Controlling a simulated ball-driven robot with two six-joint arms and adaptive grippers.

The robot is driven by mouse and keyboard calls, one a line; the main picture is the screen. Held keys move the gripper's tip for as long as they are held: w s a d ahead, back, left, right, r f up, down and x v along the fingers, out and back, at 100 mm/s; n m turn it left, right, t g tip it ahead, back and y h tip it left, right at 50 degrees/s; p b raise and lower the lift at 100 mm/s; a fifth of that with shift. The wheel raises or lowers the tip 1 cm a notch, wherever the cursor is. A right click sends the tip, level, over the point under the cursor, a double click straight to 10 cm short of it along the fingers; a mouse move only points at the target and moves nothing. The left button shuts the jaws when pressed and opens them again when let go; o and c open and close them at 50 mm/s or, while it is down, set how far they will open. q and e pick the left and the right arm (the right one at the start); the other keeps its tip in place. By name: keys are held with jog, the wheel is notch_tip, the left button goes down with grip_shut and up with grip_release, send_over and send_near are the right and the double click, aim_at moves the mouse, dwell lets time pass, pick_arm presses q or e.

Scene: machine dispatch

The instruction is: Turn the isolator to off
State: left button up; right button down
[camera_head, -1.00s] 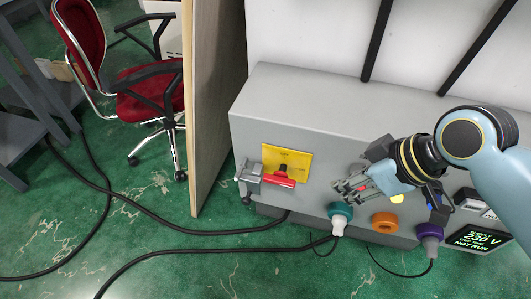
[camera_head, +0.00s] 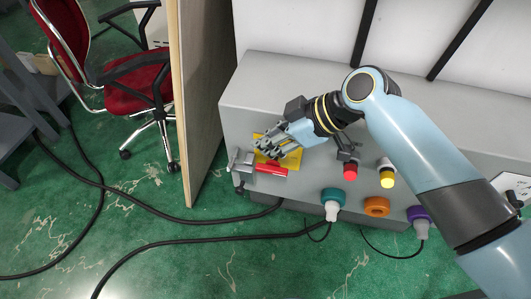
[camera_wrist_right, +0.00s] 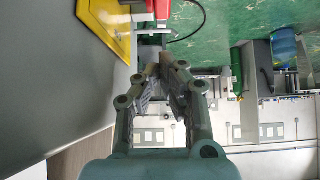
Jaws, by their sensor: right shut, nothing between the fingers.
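The isolator is a yellow plate (camera_head: 292,160) with a red handle (camera_head: 272,169) on the front of a grey cabinet (camera_head: 290,90). The handle lies about level across the plate's lower part, with a grey metal fitting (camera_head: 241,166) at its left end. My right gripper (camera_head: 263,148) is over the plate, just above the handle in the picture; its fingers are shut and empty and hide part of the plate. In the right wrist view the fingertips (camera_wrist_right: 165,64) appear below the red handle (camera_wrist_right: 160,8) and the yellow plate (camera_wrist_right: 108,22). My left gripper is out of view.
A red button (camera_head: 350,171) and a yellow one (camera_head: 387,180) sit right of the isolator. Below are teal (camera_head: 333,196), orange (camera_head: 376,206) and purple (camera_head: 418,214) sockets, the teal and purple with cables. A wooden panel (camera_head: 190,100) stands left of the cabinet.

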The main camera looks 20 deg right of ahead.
aim_at(264, 164)
jog(key=shift+a+f, duration=0.15)
jog(key=shift+f, duration=2.05)
jog(key=shift+w+r+p, duration=0.1)
jog(key=shift+w+p, duration=0.05)
jog(key=shift+p, duration=0.2)
jog(key=shift+a+h, duration=0.1)
jog(key=shift+h, duration=0.2)
